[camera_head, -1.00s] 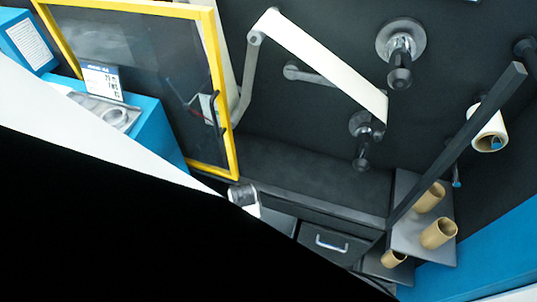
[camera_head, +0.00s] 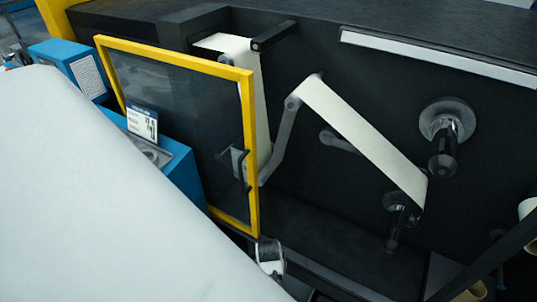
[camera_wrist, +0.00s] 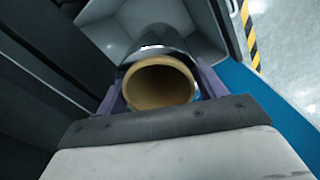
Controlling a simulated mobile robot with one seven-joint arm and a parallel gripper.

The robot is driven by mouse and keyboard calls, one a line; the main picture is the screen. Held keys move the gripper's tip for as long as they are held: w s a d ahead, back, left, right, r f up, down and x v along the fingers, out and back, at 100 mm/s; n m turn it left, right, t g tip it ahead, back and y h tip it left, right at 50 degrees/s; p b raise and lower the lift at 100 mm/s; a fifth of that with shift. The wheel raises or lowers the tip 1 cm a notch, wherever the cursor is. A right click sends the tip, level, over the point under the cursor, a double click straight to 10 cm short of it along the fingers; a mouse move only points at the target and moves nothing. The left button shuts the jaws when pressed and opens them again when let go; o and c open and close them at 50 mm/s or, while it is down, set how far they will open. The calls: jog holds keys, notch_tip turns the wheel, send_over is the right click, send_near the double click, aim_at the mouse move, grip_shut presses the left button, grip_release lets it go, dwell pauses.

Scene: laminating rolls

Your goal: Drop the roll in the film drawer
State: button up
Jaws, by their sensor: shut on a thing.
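In the wrist view, a roll (camera_wrist: 157,50) with a brown cardboard core and a dark, shiny outer wrap sits between the purple fingers of my gripper (camera_wrist: 161,80). The fingers press on its two sides, and its open core end faces the camera. Beyond the roll is an open grey, box-like drawer (camera_wrist: 205,28), seen from above. The roll hides part of its inside, and I cannot tell how high above it the roll is. In the head view my pale arm covers the lower left; the held roll and open drawer cannot be made out there.
The black laminating machine (camera_head: 330,215) has a yellow-framed door (camera_head: 252,150), a white web (camera_head: 365,140) and a protruding spindle (camera_head: 443,150). A small dark-and-white cylinder (camera_head: 269,257) shows below the door. In the wrist view, a yellow-black striped edge (camera_wrist: 250,35) and pale floor lie right.

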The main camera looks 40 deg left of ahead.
jog(key=shift+f, duration=0.4)
jog(key=o, duration=1.2)
jog(key=shift+o, duration=0.2)
